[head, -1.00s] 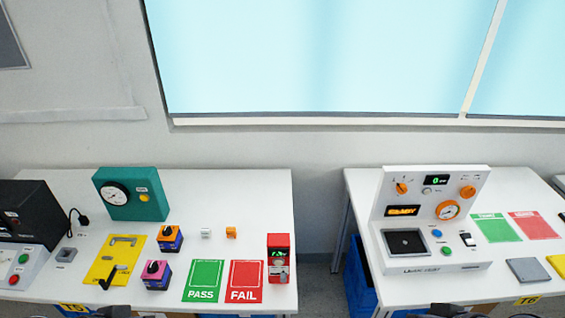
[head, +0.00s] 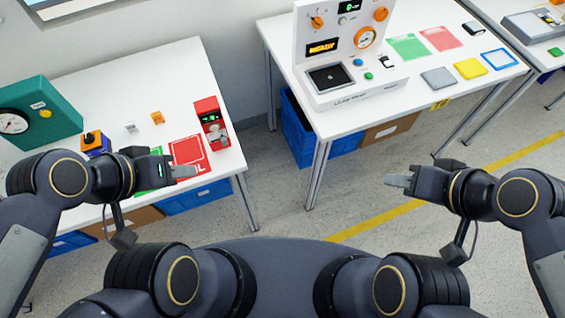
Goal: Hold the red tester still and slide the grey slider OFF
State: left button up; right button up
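The red tester (head: 211,123) stands upright near the right end of the left white table. It has a small lit green display near its top and a grey slider part (head: 217,138) on its lower front; the slider's exact position is too small to tell. My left gripper (head: 192,171) is in front of the table, over the red FAIL mat, to the left of and nearer than the tester, not touching it. My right gripper (head: 390,181) is far to the right, over the open floor, away from both tables. The finger gap of each gripper is not clear.
The red mat (head: 188,158) lies beside the tester, and a green mat is mostly hidden by my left arm. A blue-orange box (head: 95,143) and a teal gauge box (head: 42,112) stand left. The right table (head: 390,120) carries a white panel.

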aim_at(224, 142)
jog(key=j+z, duration=0.45)
jog(key=k+j+z, duration=0.15)
jog(key=z, duration=0.3)
jog(key=k+j+z, duration=0.15)
jog(key=j+z, duration=0.15)
jog(key=z, duration=0.15)
jog(key=k+j+z, duration=0.3)
jog(key=k+j, duration=0.6)
